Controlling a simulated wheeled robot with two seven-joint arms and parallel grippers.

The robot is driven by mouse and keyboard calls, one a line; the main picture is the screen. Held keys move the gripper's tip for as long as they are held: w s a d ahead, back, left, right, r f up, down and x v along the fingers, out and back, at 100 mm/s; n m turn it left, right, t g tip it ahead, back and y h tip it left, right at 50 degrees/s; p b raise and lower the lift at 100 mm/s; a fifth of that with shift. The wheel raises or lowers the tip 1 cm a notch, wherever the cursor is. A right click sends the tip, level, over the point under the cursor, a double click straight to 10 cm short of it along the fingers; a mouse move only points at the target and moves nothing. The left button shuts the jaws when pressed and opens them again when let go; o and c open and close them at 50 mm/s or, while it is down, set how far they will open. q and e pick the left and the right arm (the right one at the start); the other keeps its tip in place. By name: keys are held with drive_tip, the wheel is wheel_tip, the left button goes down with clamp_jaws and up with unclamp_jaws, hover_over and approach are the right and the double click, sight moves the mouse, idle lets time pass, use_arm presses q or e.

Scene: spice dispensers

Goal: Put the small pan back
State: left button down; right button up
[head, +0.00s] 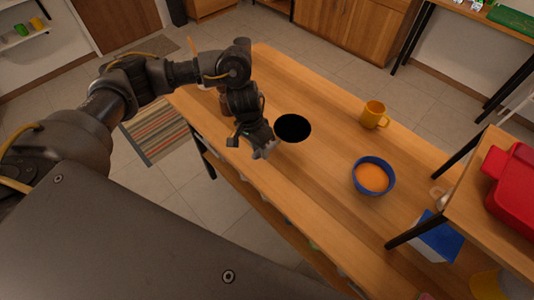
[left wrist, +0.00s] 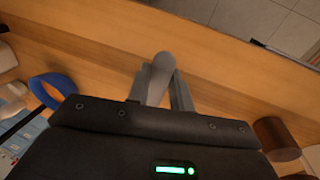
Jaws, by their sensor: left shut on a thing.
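The small pan (head: 293,128) shows in the head view as a round black shape over the wooden table, near its left part. My left gripper (head: 262,148) is just left of and below it in the picture, at its handle side. In the left wrist view my left gripper (left wrist: 158,86) is shut on a grey rounded handle (left wrist: 157,72), which sits between the two fingers. The pan's body is hidden in that view. I cannot tell whether the pan touches the table. My right gripper is not in view.
A blue bowl (head: 373,176) with orange contents and a yellow mug (head: 374,114) stand on the table (head: 330,200). A raised shelf with a red container (head: 512,185) is at the right. A brown cylinder (left wrist: 276,138) shows in the left wrist view.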

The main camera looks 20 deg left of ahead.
use_arm(q)
hover_over(267, 162)
drive_tip(key=f, duration=0.4)
drive_tip(key=shift+s+a+f+b, duration=0.15)
drive_tip(key=shift+a+f+b, duration=0.2)
drive_tip(key=shift+a+b, duration=0.05)
drive_tip(key=shift+a+x, duration=0.2)
drive_tip(key=shift+x, duration=0.65)
drive_tip(key=shift+a+x, duration=0.2)
drive_tip(key=shift+x, duration=0.65)
drive_tip(key=shift+w+f, duration=0.15)
drive_tip(key=shift+w, duration=0.05)
drive_tip(key=c, duration=1.2)
unclamp_jaws()
drive_tip(key=shift+f, duration=0.1)
drive_tip(key=shift+c, duration=0.2)
drive_tip(key=v, duration=1.2)
drive_tip(key=shift+p, duration=0.45)
